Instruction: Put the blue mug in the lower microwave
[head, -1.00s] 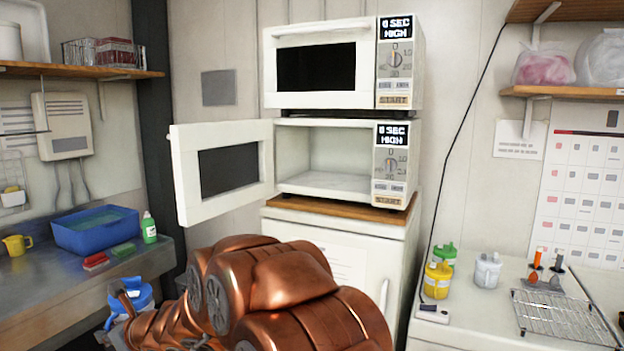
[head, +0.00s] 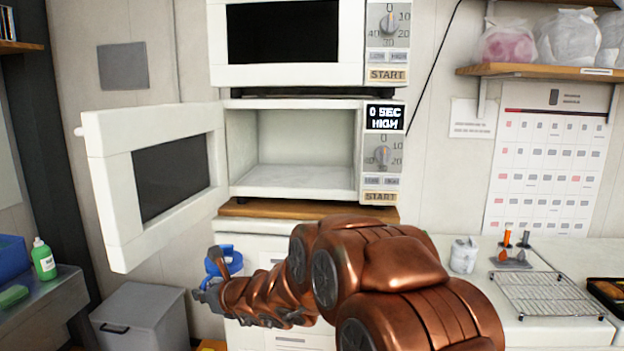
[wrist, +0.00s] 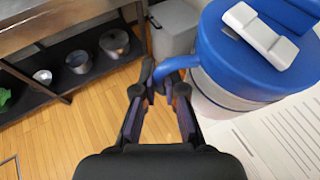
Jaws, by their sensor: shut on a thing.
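The blue mug (head: 230,262) has a blue top and a pale grey body; in the wrist view (wrist: 235,65) a white piece sits on its top. My gripper (wrist: 164,85) is shut on the mug's blue handle at the mug's side. In the head view my gripper (head: 208,288) and the mug are below and left of the lower microwave (head: 381,185), in front of the white cabinet. The lower microwave's door (head: 105,190) stands wide open to the left, and the visible part of its cavity is empty.
The upper microwave (head: 350,45) is shut. A wooden board (head: 250,209) lies under the lower one. A grey bin (head: 145,315) stands at the lower left. The right counter holds a white mug (head: 463,256) and a wire rack (head: 545,295).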

